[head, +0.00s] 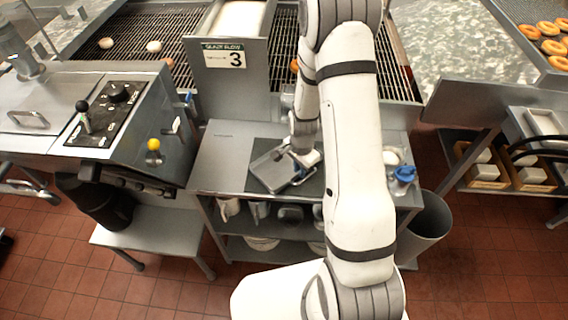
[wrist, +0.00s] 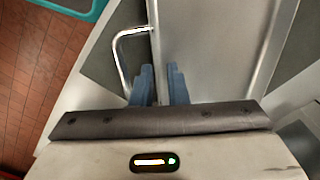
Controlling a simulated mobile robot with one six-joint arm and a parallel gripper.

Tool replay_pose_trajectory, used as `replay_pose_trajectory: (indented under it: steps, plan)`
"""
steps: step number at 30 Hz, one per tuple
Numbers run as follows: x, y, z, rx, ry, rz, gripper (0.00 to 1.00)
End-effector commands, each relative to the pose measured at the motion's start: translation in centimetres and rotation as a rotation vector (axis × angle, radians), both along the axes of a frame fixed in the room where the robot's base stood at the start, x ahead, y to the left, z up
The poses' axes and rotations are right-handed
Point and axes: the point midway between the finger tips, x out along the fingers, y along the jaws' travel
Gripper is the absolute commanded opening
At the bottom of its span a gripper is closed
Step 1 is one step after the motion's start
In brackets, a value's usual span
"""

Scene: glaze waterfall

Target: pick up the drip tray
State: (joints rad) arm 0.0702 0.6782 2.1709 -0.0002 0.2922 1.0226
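The drip tray (head: 270,172) is a shallow grey tray lying on a dark mat on the counter below the sign. In the wrist view its flat floor (wrist: 205,45) fills the upper middle, and a bright wire handle (wrist: 119,50) loops out from its left wall. My gripper (head: 295,158) is at the tray's right side in the head view. In the wrist view the blue fingers (wrist: 160,78) stand a narrow gap apart, in line with the tray's wall. The handle's lower end is hidden behind the left finger. Contact cannot be made out.
A blue-lidded container (head: 403,178) and a small cup (head: 391,156) stand on the counter right of my arm. A control box (head: 108,115) with levers is at the left. A grey bin (head: 428,222) stands at the right.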

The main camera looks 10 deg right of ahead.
Motion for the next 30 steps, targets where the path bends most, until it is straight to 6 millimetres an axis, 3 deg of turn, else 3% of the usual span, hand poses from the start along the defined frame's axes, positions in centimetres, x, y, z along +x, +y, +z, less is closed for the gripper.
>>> replay_pose_trajectory:
  steps: [2,7,30]
  plan:
    - [0.0,-0.01,0.01,0.0,0.0,0.0,0.13]
    - [0.0,-0.03,0.02,0.0,0.0,0.0,0.0]
    - [0.1,-0.1,0.42,0.0,-0.004,-0.002,0.0]
